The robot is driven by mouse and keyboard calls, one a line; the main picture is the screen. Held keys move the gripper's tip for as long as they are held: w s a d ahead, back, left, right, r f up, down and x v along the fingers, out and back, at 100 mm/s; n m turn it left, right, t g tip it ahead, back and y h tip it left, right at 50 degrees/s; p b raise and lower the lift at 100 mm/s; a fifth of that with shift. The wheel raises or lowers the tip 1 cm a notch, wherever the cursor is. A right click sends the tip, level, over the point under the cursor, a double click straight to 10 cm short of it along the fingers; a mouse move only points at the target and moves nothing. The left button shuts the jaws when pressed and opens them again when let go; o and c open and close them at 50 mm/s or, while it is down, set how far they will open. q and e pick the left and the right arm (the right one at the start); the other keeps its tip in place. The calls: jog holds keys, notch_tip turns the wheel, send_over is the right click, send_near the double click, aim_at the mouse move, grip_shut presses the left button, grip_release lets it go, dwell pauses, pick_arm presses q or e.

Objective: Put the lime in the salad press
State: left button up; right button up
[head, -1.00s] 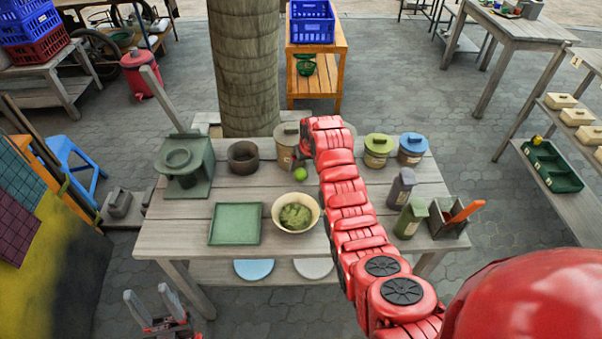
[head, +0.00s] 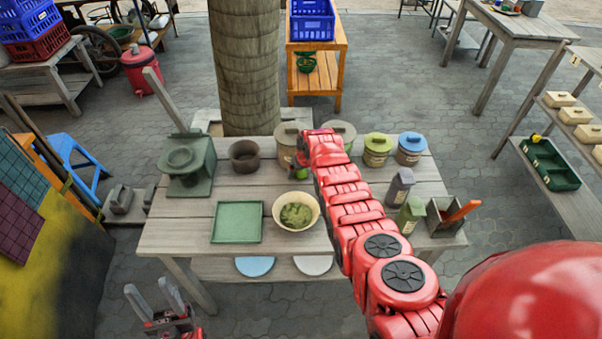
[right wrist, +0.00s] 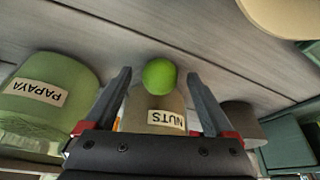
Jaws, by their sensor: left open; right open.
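The lime (head: 299,173) is a small bright green ball on the wooden table, partly hidden by my right gripper (head: 301,160) in the head view. In the right wrist view the lime (right wrist: 160,75) shows between the two open fingers near their tips, with no finger visibly touching it. The salad press (head: 188,165) is dark green with a round bowl-like top and a long slanting lever, at the table's left end. My left gripper (head: 152,292) is open and empty at the lower left, in front of the table.
A NUTS jar (right wrist: 152,110) stands close behind the lime, with a PAPAYA jar (right wrist: 45,95) beside it. A brown bowl (head: 244,156) stands between press and lime. A green tray (head: 237,222) and a cream bowl (head: 280,217) lie in front. A tree trunk (head: 243,70) rises behind.

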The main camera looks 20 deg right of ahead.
grip_shut()
dwell(0.5)
jog(key=shift+r, duration=0.15)
